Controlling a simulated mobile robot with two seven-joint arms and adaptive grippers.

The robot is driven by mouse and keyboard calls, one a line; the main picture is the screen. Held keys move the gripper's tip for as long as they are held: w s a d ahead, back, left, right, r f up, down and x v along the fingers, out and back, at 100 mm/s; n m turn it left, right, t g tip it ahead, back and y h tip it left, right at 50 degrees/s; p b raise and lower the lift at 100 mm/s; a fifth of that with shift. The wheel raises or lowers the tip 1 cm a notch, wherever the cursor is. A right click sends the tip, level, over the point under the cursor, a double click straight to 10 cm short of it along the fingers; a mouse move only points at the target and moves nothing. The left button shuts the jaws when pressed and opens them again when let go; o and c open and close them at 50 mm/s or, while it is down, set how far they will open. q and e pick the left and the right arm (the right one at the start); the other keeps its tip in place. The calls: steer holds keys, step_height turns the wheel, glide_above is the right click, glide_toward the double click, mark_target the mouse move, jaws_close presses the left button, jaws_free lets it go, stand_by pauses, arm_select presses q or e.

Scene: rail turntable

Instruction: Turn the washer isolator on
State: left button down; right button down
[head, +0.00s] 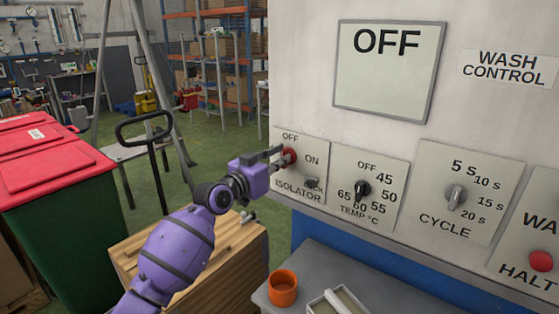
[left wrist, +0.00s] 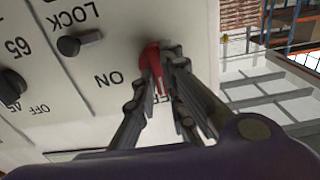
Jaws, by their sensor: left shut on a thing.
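The washer isolator is a red rotary handle (head: 289,157) on a pale plate (head: 285,181) marked OFF, ON, LOCK and ISOLATOR, at the left end of the control panel. My left gripper (head: 280,159) is shut on the red handle. In the left wrist view the fingers (left wrist: 163,85) close around the red handle (left wrist: 152,62), and its tip is partly hidden between them. A small dark lock knob (left wrist: 68,46) sits on the same plate. The display (head: 388,80) above reads OFF. My right gripper is not in view.
To the right are the temperature knob (head: 362,190), the cycle knob (head: 455,196) and a red halt button (head: 541,261). Below, a grey shelf (head: 318,260) holds an orange cup (head: 282,288) and a pale tray (head: 338,301). A wooden crate (head: 185,262) and a green bin (head: 68,232) with a red lid stand left.

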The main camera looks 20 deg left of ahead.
arm_select(q)
steer(key=shift+m, duration=0.3)
steer(key=shift+s+d+f+m+p, duration=0.15)
steer(key=shift+m+p, duration=0.35)
steer(key=shift+m, duration=3.8)
steer(key=shift+w+d+f+m+p, duration=0.1)
steer(key=shift+m+p, duration=0.35)
steer(key=shift+m, duration=3.85)
steer(key=shift+s, duration=0.1)
steer(key=c, duration=1.8)
jaws_free()
